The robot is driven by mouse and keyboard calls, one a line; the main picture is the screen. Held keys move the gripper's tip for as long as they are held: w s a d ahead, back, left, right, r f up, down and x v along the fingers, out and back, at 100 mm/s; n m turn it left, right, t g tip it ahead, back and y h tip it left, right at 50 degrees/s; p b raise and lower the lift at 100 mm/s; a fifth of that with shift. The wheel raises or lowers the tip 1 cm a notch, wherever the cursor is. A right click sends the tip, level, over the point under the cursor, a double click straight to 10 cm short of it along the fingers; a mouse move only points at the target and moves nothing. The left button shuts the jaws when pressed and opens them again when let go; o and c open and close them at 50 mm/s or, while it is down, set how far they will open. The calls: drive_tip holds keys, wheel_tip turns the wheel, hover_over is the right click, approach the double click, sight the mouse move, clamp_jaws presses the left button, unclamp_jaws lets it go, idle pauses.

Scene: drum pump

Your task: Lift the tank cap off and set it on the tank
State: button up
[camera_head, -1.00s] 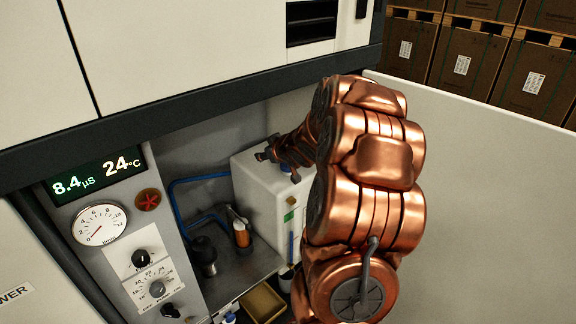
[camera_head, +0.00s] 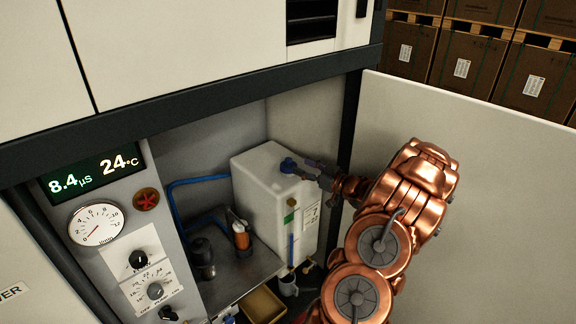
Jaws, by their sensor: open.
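The white tank (camera_head: 258,190) stands inside the open cabinet bay, with a green mark and a label on its sides. The blue tank cap (camera_head: 288,165) is on the tank's top, toward the right edge. I cannot tell whether it is seated on an opening or lies loose. My gripper (camera_head: 304,168) is open, just right of the cap and level with it, reaching in from the right. At this size I cannot tell whether the fingertips touch the cap or are around it.
A blue hose (camera_head: 190,181) runs left from the tank. An orange bottle (camera_head: 241,236) and a dark cylinder (camera_head: 203,258) stand left of it. The open door panel (camera_head: 500,190) is at the right.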

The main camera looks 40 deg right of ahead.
sight(289, 158)
drive_tip(key=shift+w+a+f+p, duration=0.1)
drive_tip(key=shift+w+p, duration=0.4)
drive_tip(key=shift+w, duration=1.4)
drive_tip(key=shift+w+a+p, duration=0.1)
drive_tip(key=shift+w+p, duration=0.4)
drive_tip(key=shift+w, duration=1.35)
drive_tip(key=shift+d, duration=0.1)
drive_tip(key=c, duration=1.1)
drive_tip(key=shift+o, duration=0.2)
wheel_tip(289, 158, up, 10)
drive_tip(key=shift+b, duration=0.8)
